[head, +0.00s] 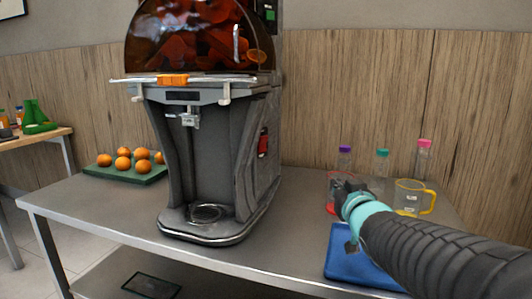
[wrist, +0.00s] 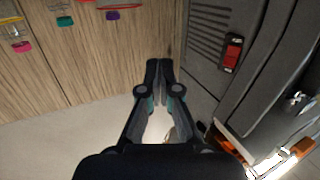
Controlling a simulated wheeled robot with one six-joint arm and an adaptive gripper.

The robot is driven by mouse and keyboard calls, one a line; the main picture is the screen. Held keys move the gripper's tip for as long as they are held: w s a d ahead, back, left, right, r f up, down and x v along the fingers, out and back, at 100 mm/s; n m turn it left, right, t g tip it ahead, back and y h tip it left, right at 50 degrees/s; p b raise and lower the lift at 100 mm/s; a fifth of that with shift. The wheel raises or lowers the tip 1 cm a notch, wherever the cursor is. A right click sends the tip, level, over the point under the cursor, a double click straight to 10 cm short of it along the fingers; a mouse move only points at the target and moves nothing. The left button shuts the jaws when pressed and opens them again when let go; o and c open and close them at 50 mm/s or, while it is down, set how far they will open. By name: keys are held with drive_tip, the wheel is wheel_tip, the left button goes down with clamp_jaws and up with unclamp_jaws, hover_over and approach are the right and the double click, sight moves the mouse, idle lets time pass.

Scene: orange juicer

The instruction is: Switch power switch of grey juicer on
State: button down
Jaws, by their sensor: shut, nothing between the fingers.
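The grey juicer (head: 213,140) stands on the metal table, with a dark amber dome on top. Its red power switch (head: 263,142) is on the right side panel. In the wrist view the switch (wrist: 232,52) shows as a red rocker in a dark frame, on the juicer's side (wrist: 225,85) beside vent slots. Its on or off position cannot be told. My gripper (head: 345,190) is right of the juicer, apart from it, in front of the bottles. In the wrist view my gripper (wrist: 159,66) is shut and empty, left of and below the switch.
Bottles with purple (head: 345,149), teal (head: 382,154) and pink (head: 425,143) caps and a yellow-handled jug (head: 412,197) stand right, near the wooden wall. A blue tray (head: 345,262) lies under my arm. Oranges on a green board (head: 128,172) are left. Tabletop between juicer and gripper is clear.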

sight(265, 140)
drive_tip(key=w+a+n+y+b, duration=0.3)
drive_tip(key=w+a+n+y, duration=0.2)
drive_tip(key=y, duration=0.9)
drive_tip(key=shift+a+n, duration=0.8)
drive_tip(key=shift+n, duration=0.3)
drive_tip(key=shift+w, duration=0.1)
drive_tip(key=p+x, duration=0.1)
drive_tip(key=x, duration=1.3)
drive_tip(key=shift+r, duration=0.1)
drive_tip(key=shift+d+r, duration=0.1)
